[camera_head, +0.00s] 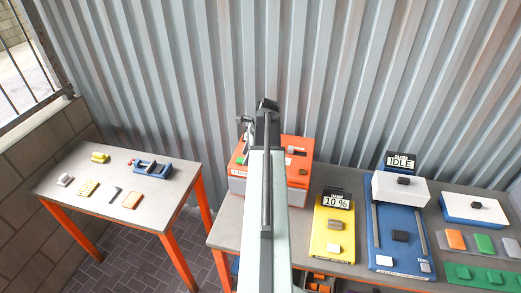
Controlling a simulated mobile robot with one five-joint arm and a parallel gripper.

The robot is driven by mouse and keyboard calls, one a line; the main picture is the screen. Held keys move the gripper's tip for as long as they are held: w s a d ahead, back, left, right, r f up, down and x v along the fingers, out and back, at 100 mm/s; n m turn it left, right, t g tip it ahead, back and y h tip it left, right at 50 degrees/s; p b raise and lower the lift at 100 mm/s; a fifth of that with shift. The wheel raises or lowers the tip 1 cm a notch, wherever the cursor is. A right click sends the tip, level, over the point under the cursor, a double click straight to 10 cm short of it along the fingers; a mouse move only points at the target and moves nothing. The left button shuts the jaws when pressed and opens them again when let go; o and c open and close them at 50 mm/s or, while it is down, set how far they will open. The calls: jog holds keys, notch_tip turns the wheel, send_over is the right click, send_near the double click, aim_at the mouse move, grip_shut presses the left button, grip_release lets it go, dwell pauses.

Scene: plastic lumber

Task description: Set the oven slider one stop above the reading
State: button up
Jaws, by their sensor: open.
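A blue machine (402,262) with a white block and an "IDLE" display (400,161) stands right of the yellow device. Further right are a white-and-blue box (473,208), coloured tiles and a green tray (480,278). A separate table (75,186) at left holds small pieces and a blue vise (153,169).

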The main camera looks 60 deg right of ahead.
jog(key=s+d+r+m, duration=0.2)
jog(key=s+d+m, duration=0.2)
jog(key=s+d, duration=0.2)
jog(key=shift+t, duration=0.4)
jog(key=b+x, duration=0.3)
jog(key=x, duration=0.1)
jog(key=b+x, duration=0.3)
jog(key=b, duration=0.1)
jog(key=shift+d+f, duration=0.2)
jog(key=shift+f, duration=0.3)
jog(key=shift+r, duration=0.15)
grip_shut()
jog(key=shift+h, duration=0.3)
